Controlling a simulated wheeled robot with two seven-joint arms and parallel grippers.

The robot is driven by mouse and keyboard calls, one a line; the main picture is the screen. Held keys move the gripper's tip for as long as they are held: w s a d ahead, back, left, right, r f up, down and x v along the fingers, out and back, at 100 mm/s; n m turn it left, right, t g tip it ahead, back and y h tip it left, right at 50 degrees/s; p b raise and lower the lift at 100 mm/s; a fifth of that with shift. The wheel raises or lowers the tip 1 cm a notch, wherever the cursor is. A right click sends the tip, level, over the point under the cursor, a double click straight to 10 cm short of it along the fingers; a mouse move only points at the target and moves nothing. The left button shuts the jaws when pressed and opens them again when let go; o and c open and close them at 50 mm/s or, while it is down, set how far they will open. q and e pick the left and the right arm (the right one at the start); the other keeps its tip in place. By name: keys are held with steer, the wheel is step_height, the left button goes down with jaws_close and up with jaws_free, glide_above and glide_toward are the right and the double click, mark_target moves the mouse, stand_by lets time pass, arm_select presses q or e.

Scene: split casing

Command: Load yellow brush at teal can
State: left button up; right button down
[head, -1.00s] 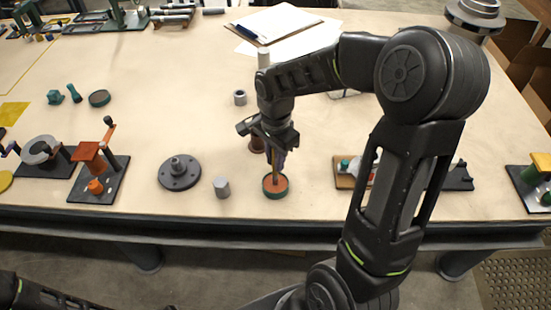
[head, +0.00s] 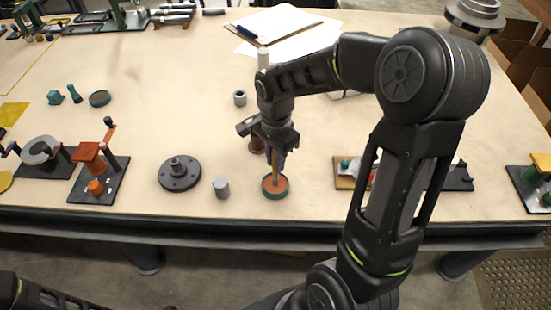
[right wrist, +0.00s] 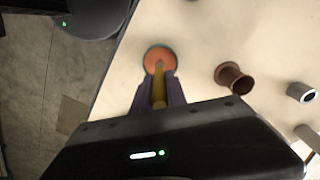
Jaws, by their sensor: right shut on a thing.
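The teal can (head: 268,193) stands near the table's front edge, with an orange-brown surface inside its rim. It also shows in the right wrist view (right wrist: 149,52). My right gripper (head: 275,158) is above the can and shut on the yellow brush (right wrist: 159,88). The brush (head: 275,172) points down, its lower end at the orange surface inside the can; whether it dips below that surface I cannot tell. My left gripper is not in view; only part of my left arm shows at the lower left.
A grey cylinder (head: 221,188) and a dark flanged disc (head: 180,173) stand left of the can. A brown spool (right wrist: 233,78) and a grey ring (head: 240,98) are behind it. A board with bottles (head: 347,172) lies to the right.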

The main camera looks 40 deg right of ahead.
steer(key=shift+r+p, duration=2.25)
steer(key=shift+r, duration=1.25)
